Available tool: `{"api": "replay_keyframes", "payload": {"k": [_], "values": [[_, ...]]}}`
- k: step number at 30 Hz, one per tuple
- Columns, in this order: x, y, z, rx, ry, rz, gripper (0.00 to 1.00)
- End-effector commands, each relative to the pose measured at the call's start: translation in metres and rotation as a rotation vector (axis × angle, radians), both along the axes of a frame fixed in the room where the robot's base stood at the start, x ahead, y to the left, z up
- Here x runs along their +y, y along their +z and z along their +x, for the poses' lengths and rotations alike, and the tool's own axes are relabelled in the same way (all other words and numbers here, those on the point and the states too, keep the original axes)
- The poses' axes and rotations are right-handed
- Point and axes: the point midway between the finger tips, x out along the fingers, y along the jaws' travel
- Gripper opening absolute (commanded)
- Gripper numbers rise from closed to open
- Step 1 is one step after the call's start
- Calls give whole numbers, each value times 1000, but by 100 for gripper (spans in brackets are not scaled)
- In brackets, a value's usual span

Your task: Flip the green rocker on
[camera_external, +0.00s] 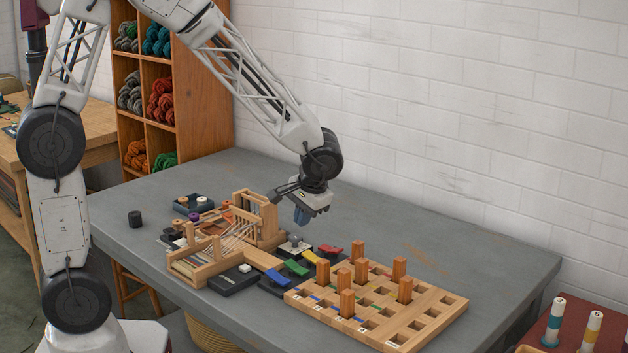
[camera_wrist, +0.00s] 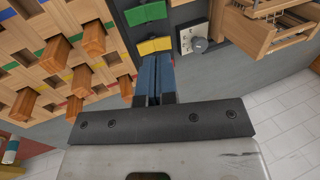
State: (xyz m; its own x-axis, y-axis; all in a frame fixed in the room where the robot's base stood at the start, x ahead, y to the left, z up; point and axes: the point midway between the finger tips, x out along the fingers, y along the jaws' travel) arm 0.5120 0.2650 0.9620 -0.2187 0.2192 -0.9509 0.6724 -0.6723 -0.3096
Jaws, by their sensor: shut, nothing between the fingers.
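The green rocker (camera_external: 294,267) sits on a dark base between a blue rocker (camera_external: 277,278) and a yellow rocker (camera_external: 312,257). In the wrist view the green rocker (camera_wrist: 146,13) is at the top, with the yellow rocker (camera_wrist: 155,45) nearer my fingertips. I cannot tell which way the green rocker is tipped. My gripper (camera_external: 301,216) is shut and empty, with its blue fingers pointing down above the far end of the rocker row. In the wrist view my gripper's fingers (camera_wrist: 154,75) appear close beside the yellow rocker, not over the green one.
A red rocker (camera_external: 330,249) is at the far end of the row. A grey knob (camera_wrist: 199,45) sits on a pale plate beside the rockers. A wooden pegboard (camera_external: 430,300) with upright pegs stands right; a wooden loom (camera_external: 190,262) stands left. The table (camera_external: 430,220) behind is clear.

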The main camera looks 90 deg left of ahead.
Motion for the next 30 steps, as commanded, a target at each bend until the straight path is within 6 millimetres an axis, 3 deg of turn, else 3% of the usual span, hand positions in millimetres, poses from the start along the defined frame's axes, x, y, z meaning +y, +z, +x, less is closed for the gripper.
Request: {"api": "replay_keyframes", "payload": {"k": [19,30], "values": [[19,-86,-21,3,1,-3,0],[26,-115,-27,1,0,-1,0]]}}
